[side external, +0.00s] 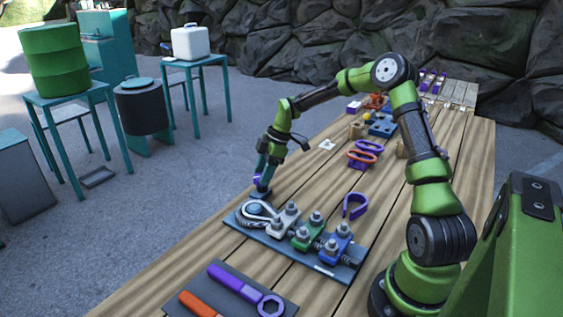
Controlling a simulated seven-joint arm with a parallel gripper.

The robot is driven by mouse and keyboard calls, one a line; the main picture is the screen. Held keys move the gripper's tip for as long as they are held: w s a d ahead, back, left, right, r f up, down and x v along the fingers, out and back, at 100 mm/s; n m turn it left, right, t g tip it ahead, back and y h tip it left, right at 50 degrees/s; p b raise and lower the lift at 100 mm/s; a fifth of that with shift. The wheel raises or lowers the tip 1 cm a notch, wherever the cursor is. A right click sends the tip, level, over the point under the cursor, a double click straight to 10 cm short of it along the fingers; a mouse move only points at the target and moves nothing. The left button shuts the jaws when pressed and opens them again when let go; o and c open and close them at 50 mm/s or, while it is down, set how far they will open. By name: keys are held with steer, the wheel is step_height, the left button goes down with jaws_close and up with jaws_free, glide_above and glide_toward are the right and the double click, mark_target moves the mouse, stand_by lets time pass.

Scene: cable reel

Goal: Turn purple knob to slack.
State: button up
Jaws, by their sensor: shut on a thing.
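The purple knob (257,181) shows as a small purple patch at the far left end of a dark blue-grey board (237,222), mostly hidden by my gripper. My gripper (261,177) points down over that end and is shut on what appears to be this knob. Its fingers are small here, and the exact grip is hard to see. A grey coil with a pale loop of cable (257,212) lies on the board beside the gripper. I cannot make out any slack mark or the knob's angle.
White (283,219), green (308,233) and blue (336,244) bolted clamps stand along the board. A purple hook (355,206) lies behind them. A purple wrench (240,287) and an orange tool (205,305) lie in front. Bare wood lies left of the board.

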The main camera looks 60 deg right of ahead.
steer(key=n+g, duration=0.1)
steer(key=n, duration=0.2)
steer(key=shift+w+n+y, duration=0.15)
steer(key=shift+n+y, duration=0.25)
steer(key=shift+d+n+g, duration=0.1)
steer(key=shift+n+g, duration=0.8)
steer(key=shift+n, duration=0.9)
steer(key=o, duration=1)
steer(key=shift+o, duration=0.2)
steer(key=v, duration=1.7)
steer(key=shift+w+f, duration=0.1)
